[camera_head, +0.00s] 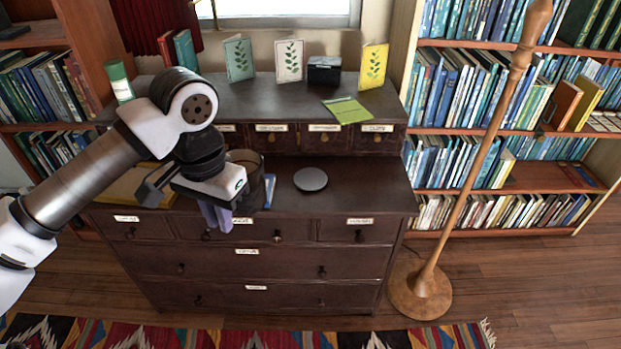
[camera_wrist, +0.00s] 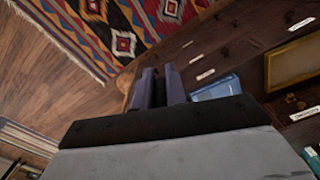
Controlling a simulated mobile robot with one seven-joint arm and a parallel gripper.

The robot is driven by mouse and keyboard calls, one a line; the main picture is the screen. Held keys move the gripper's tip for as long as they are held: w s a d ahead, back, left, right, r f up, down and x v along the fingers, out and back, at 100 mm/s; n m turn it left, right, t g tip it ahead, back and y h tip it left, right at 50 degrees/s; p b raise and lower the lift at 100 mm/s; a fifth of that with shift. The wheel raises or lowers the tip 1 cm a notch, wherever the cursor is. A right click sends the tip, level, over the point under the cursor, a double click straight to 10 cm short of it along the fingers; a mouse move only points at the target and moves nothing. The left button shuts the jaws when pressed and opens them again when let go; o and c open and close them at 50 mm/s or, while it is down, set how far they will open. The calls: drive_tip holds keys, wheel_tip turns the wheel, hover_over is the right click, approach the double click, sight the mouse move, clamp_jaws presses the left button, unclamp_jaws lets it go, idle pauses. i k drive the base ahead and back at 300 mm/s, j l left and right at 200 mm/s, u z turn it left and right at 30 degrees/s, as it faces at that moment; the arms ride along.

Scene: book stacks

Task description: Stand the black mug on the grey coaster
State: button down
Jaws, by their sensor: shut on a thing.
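The black mug (camera_head: 254,171) is a dark round vessel with a brownish inside, in the head view. It shows just behind and to the right of my gripper (camera_head: 216,216), whose white and black body hides part of it. The grey coaster (camera_head: 310,179) lies flat and bare on the dresser top, to the right of the mug.
The dark dresser (camera_head: 370,190) has a raised back shelf with upright cards, a black box (camera_head: 324,70) and a green booklet (camera_head: 346,110). A yellow tray-like item (camera_wrist: 296,56) lies at the dresser's left. A wooden pole stand (camera_head: 440,245) rises at the right. The top around the coaster is clear.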

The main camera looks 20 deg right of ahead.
sight(308, 182)
drive_tip(key=i+l, duration=0.75)
drive_tip(key=l, duration=0.25)
